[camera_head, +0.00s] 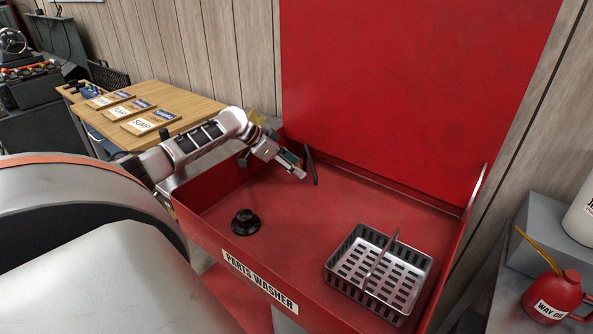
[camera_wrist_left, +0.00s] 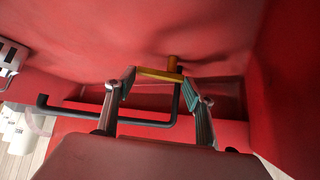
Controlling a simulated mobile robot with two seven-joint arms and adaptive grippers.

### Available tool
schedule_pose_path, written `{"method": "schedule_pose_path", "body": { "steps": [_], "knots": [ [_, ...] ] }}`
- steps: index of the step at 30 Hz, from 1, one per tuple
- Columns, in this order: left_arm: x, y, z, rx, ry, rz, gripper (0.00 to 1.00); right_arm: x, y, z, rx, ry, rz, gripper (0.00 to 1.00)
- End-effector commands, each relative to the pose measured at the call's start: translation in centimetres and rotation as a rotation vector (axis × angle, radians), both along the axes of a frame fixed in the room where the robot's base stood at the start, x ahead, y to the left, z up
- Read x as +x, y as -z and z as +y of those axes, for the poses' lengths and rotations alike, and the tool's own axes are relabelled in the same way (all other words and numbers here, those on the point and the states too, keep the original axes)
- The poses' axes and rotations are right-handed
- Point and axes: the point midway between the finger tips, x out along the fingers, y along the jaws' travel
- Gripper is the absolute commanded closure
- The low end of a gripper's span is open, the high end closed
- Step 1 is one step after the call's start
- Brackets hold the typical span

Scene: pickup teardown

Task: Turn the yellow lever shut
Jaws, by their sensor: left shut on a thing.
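The yellow lever (camera_wrist_left: 158,74) shows in the left wrist view as a short bar with an orange-brown stub (camera_wrist_left: 172,63) at its right end. My left gripper (camera_wrist_left: 158,88) has its two fingertips at the bar's two ends and is shut on it lengthwise. In the head view my left gripper (camera_head: 297,169) reaches into the back left corner of the red parts washer (camera_head: 340,205), beside a black bent pipe (camera_head: 311,165). The pipe also runs close below the lever in the wrist view (camera_wrist_left: 90,114). My right gripper is not in view.
A metal basket (camera_head: 378,270) with a raised handle sits at the washer's front right. A black round fitting (camera_head: 245,222) is on the basin floor at the left. The red lid (camera_head: 410,80) stands open behind. The basin middle is clear.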

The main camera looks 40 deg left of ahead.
Motion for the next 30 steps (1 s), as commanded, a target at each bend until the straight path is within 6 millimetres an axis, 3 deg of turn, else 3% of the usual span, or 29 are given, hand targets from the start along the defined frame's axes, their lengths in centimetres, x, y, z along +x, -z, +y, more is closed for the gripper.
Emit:
{"method": "schedule_pose_path", "body": {
  "steps": [16,17,18,30],
  "knots": [
    [-0.14,0.20,0.04,0.003,0.028,0.005,0.68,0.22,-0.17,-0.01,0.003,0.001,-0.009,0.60],
    [-0.14,0.20,0.04,0.003,0.028,0.005,0.39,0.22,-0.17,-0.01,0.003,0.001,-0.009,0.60],
    [-0.13,0.18,0.05,0.003,0.028,0.005,0.30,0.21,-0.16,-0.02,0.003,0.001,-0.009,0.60],
    [-0.04,-0.30,0.09,0.002,0.026,0.001,0.30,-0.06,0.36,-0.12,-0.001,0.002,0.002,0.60]
  ]
}}
